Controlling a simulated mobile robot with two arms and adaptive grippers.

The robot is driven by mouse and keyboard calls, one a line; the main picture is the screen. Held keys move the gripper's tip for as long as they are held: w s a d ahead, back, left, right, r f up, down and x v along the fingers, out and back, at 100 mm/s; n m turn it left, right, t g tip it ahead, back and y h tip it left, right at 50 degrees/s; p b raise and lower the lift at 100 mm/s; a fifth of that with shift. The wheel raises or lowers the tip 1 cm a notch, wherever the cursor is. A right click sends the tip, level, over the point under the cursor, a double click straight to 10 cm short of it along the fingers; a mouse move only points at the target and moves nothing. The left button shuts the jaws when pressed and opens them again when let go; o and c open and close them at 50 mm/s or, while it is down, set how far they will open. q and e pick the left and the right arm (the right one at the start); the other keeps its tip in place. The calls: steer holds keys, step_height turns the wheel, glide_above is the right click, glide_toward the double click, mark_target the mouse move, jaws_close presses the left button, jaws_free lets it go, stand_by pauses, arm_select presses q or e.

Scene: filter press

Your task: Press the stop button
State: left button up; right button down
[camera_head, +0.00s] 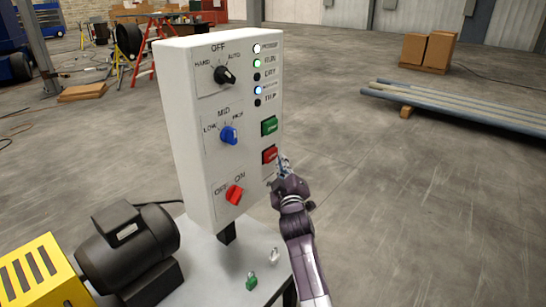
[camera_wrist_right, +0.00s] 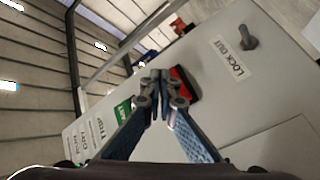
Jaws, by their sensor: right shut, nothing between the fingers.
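The red stop button (camera_head: 270,154) is a square push button low on the right of the white control box's (camera_head: 185,120) front. The green button (camera_head: 269,125) sits just above it. My right gripper (camera_head: 283,164) is shut and empty, with its fingertips close to the right edge of the red button. In the right wrist view the closed fingertips (camera_wrist_right: 160,78) lie beside the red button (camera_wrist_right: 184,84) and partly cover it. Whether they touch it, I cannot tell. The green button (camera_wrist_right: 122,110) shows past the fingers. My left gripper is not in view.
The box carries a black knob (camera_head: 225,75), a blue knob (camera_head: 229,135), a red knob (camera_head: 235,194) and indicator lamps (camera_head: 257,64). A black motor (camera_head: 127,245) and a green padlock (camera_head: 251,281) are on the grey table below.

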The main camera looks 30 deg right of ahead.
steer(key=shift+w+a, duration=0.2)
steer(key=shift+w, duration=0.2)
steer(key=shift+w+a+b, duration=0.2)
steer(key=shift+w+b, duration=0.35)
steer(key=shift+b, duration=0.1)
stand_by(1.0)
steer(key=shift+s+r, duration=0.1)
steer(key=shift+s+d+p, duration=0.15)
steer(key=shift+s+p, duration=0.2)
steer(key=shift+p, duration=0.15)
steer(key=shift+s+d, duration=0.2)
steer(key=shift+s, duration=0.3)
steer(key=shift+p, duration=0.3)
